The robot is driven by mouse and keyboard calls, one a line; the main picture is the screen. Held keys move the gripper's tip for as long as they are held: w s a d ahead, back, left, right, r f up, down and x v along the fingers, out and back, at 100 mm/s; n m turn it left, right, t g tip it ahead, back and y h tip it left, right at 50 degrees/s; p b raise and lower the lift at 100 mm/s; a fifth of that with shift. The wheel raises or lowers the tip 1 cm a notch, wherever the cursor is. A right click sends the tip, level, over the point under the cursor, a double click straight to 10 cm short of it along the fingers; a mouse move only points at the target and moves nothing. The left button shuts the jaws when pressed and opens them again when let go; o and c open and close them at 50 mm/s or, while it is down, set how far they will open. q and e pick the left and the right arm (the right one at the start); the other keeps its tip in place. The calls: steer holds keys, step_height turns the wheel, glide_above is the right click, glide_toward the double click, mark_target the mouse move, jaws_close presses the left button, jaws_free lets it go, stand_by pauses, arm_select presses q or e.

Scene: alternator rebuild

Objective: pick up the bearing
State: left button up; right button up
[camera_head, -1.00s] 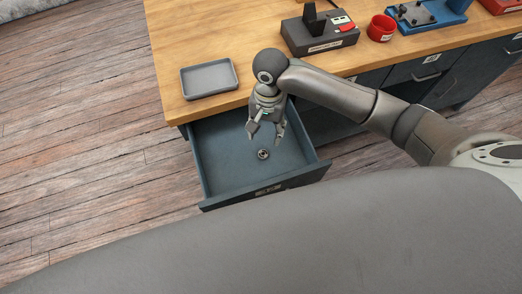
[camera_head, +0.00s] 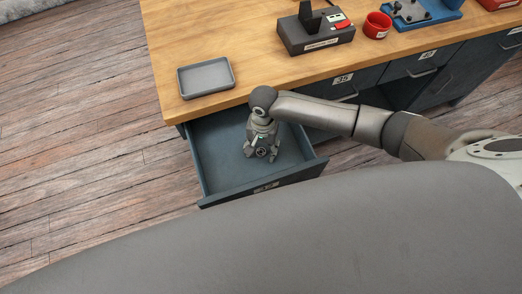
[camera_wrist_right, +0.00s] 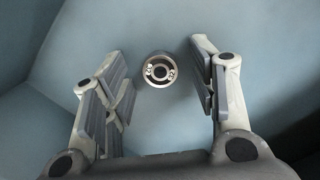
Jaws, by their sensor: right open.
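The bearing (camera_head: 262,152) is a small round metal ring lying on the floor of the open drawer (camera_head: 225,178). In the right wrist view the bearing (camera_wrist_right: 160,70) shows ahead of the fingers, near the middle between them. My right gripper (camera_head: 261,155) reaches down into the drawer over the bearing. Its fingers are open on either side of the bearing, and wide gaps separate them from it in the right wrist view (camera_wrist_right: 160,95). My left gripper is not in view.
A grey tray (camera_head: 207,92) stands on the wooden workbench (camera_head: 220,35) above. A dark device (camera_head: 317,45), a red cup (camera_head: 377,25) and a blue fixture (camera_head: 447,13) stand farther right on the bench.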

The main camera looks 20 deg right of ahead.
steer(key=c, duration=1.1)
steer(key=shift+r, duration=0.2)
